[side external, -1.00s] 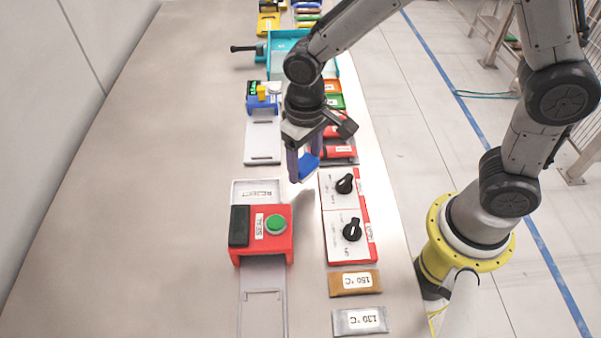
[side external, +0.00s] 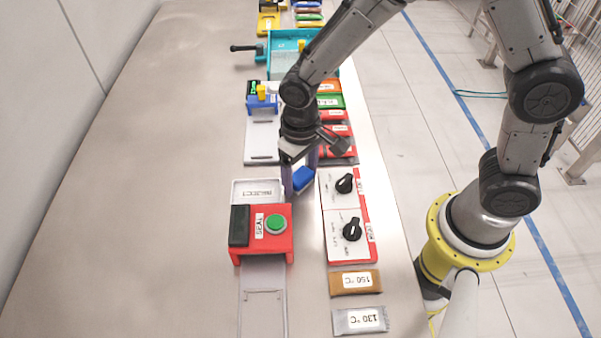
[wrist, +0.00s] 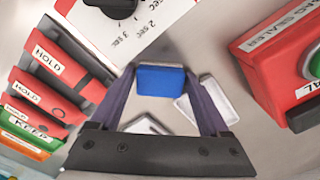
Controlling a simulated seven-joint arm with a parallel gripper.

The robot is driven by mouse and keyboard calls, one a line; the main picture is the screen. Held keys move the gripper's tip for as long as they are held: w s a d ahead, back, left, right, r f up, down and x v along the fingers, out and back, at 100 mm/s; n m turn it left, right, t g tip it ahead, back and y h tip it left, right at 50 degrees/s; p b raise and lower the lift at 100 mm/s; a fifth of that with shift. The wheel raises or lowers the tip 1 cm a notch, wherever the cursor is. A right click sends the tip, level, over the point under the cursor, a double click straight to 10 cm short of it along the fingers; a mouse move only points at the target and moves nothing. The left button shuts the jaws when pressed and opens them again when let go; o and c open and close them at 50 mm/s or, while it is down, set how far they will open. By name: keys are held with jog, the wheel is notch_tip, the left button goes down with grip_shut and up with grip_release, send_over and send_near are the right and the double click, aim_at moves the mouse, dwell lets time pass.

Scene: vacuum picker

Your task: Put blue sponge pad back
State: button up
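The blue sponge pad (side external: 303,178) is between the two fingers of my gripper (side external: 301,184), above the table. In the side view the pad is just right of the pale REJECT tray (side external: 257,189) and left of the white panel with two black knobs (side external: 328,188). The side view does not show how high the pad is. No empty place for the pad can be made out.
The red sealer (side external: 263,249) with a green button stands close by, nearer the side camera. A blue device (side external: 262,104) and red HOLD blocks (wrist: 36,96) are farther along. Brown (side external: 340,284) and grey (side external: 345,322) temperature-labelled packs lie nearby. The table's left side is clear.

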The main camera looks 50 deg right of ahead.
aim_at(300, 175)
jog(key=shift+r, duration=0.15)
notch_tip(300, 175, up, 11)
jog(key=s+d+r+t, duration=0.2)
jog(key=s+d+r, duration=0.3)
jog(key=d+r, duration=0.2)
jog(key=s+d+r+t, duration=0.1)
jog(key=s+d, duration=0.2)
jog(key=s, duration=0.2)
jog(key=s+d+t, duration=0.2)
jog(key=s+d, duration=0.1)
jog(key=s, duration=0.3)
jog(key=shift+d+r+t, duration=0.25)
jog(key=shift+r+t, duration=0.05)
jog(key=shift+r, duration=0.05)
